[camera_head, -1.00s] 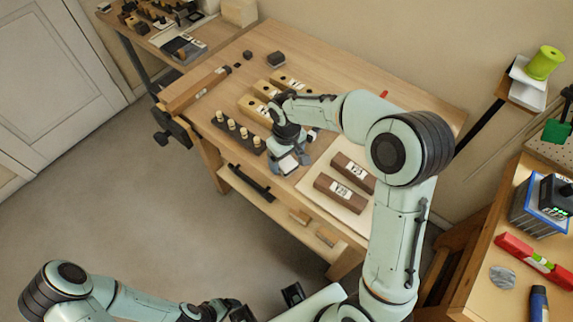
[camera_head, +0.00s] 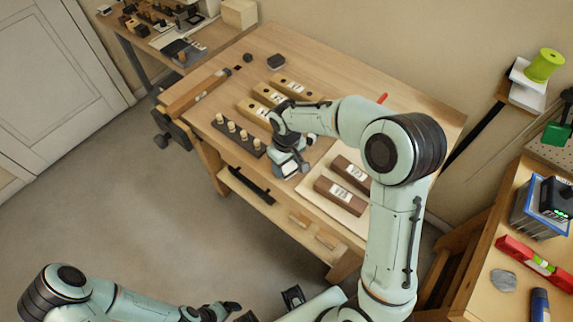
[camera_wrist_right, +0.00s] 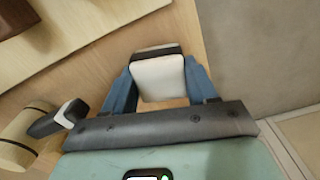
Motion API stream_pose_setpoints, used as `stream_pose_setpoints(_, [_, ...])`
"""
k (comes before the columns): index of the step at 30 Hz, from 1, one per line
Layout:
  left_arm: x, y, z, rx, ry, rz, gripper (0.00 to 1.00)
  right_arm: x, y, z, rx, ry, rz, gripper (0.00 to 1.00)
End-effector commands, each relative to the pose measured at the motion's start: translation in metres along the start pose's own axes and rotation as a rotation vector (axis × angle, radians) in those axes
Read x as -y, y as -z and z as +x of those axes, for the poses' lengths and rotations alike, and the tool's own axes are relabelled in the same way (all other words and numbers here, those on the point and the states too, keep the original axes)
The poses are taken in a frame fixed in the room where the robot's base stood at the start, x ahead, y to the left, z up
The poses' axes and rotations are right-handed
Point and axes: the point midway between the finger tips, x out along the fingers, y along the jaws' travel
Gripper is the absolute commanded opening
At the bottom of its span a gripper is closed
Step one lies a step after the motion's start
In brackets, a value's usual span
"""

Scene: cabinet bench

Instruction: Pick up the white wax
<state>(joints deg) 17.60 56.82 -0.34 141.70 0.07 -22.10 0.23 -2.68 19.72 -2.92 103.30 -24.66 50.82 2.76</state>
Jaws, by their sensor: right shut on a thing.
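The white wax (camera_wrist_right: 158,78) is a small pale block with a dark band along its far edge. It sits between the two blue fingers of my right gripper (camera_wrist_right: 155,85), which is shut on it. In the head view my right gripper (camera_head: 290,166) is at the front edge of the wooden workbench (camera_head: 325,85), between the dark peg rack and the pale board. The wrist above partly hides the wax there. My left gripper (camera_head: 222,309) is low at the bottom of the head view, away from the bench; its jaws are unclear.
A dark rack with light pegs (camera_head: 238,134) stands left of my right gripper. Labelled tan blocks (camera_head: 270,94) lie behind it. Brown labelled blocks (camera_head: 340,194) lie on a pale board (camera_head: 318,203) to the right. In the wrist view a dark, white-tipped object (camera_wrist_right: 58,119) lies close by.

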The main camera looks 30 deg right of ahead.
Motion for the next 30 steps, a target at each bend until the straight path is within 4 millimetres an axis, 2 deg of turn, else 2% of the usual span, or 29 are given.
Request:
stream_pose_setpoints(5, [-0.001,0.001,-0.002,-0.001,-0.001,0.001,0.82,0.0,0.001,-0.02,-0.006,0.0,0.001,0.26])
stream_pose_setpoints(8, [-0.002,0.002,-0.005,-0.003,-0.001,0.001,0.82,0.0,0.002,-0.04,-0.008,-0.001,0.0,0.26])
stream_pose_setpoints(18, [-0.01,0.008,-0.019,-0.012,-0.004,0.005,0.82,0.0,0.002,-0.138,-0.009,-0.001,-0.001,0.26])
stream_pose_setpoints(21, [-0.012,0.01,-0.024,-0.016,-0.006,0.006,0.82,0.0,0.002,-0.161,-0.007,0.0,-0.001,0.26])
stream_pose_setpoints(25, [-0.014,0.012,-0.028,-0.019,-0.007,0.007,0.82,0.0,0.001,-0.182,-0.006,0.0,-0.001,0.26])
stream_pose_setpoints(30, [-0.016,0.014,-0.031,-0.021,-0.007,0.008,0.82,0.0,0.0,-0.196,-0.002,0.0,-0.001,0.26])
